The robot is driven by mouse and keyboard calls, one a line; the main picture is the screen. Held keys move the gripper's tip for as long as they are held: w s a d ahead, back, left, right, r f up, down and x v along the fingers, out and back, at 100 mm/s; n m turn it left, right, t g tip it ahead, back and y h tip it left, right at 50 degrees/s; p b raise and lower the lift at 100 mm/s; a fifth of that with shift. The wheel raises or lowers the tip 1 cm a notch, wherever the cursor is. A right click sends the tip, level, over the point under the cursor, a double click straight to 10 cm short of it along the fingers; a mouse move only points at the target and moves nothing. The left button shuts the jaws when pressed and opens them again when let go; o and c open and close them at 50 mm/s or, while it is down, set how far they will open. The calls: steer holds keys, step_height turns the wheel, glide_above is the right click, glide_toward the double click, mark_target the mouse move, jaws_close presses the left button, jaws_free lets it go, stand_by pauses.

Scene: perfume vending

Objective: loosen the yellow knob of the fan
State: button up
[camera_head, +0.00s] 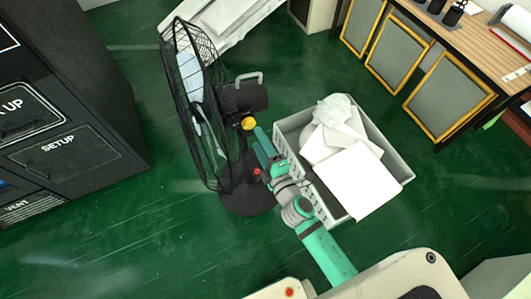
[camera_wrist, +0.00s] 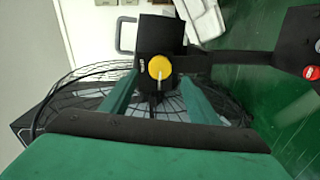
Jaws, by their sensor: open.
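A black fan (camera_head: 192,110) with a wire cage stands on a round black base (camera_head: 245,195) on the green floor. Its yellow knob (camera_head: 249,124) sits on the side of the neck just under the motor housing (camera_head: 240,96). In the wrist view the yellow knob (camera_wrist: 159,68) faces the camera, straight ahead between the fingers. My gripper (camera_wrist: 158,85) is open, with one green finger on each side and below the knob; whether either touches it I cannot tell. In the head view my gripper (camera_head: 262,138) points at the knob from the lower right.
A grey crate (camera_head: 397,170) with white papers stands close to the right of my arm. Black cabinets (camera_head: 70,100) stand at the left. A wooden table (camera_head: 490,50) with framed panels is at the upper right. A red button (camera_wrist: 309,72) shows on the fan base.

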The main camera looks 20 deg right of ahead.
steer(key=s, duration=0.4)
steer(key=shift+s+r, duration=0.15)
steer(key=shift+s, duration=0.25)
steer(key=shift+w, duration=0.1)
steer(key=s+a+m, duration=0.5)
steer(key=s, duration=0.3)
steer(key=s+a+m+g, duration=0.1)
steer(key=s+a+m, duration=0.5)
steer(key=s, duration=0.3)
steer(key=s+a+r+m+g, duration=0.1)
steer(key=s+a+m, duration=0.4)
steer(key=s, duration=0.3)
steer(key=shift+s+a+m+h, duration=0.25)
steer(key=shift+a+m+h, duration=0.05)
steer(key=shift+a+m, duration=0.1)
